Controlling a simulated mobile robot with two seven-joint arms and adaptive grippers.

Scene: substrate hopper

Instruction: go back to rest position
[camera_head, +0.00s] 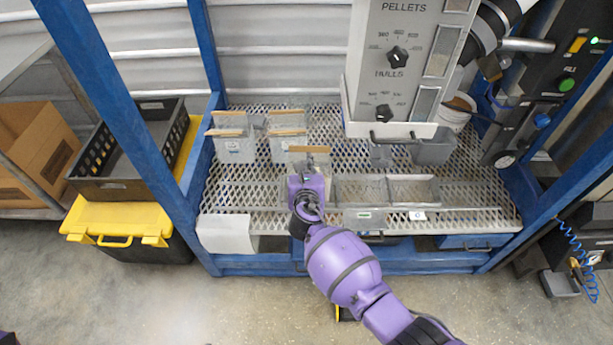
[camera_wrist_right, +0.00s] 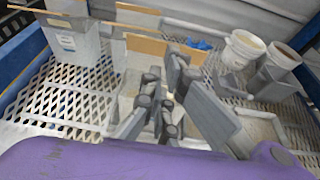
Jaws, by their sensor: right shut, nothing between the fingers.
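My right arm, purple, comes in from the lower right in the head view. Its wrist is above the front left of the perforated metal deck (camera_head: 270,196), by the left end of a divided metal tray (camera_head: 385,188). The wrist hides my right gripper in the head view. In the right wrist view my right gripper (camera_wrist_right: 165,88) is shut and empty, above the deck and apart from the grey bin (camera_wrist_right: 72,42) at the left. My left gripper is not in view.
Blue frame posts (camera_head: 115,100) flank the deck. The front floor is mostly clear.

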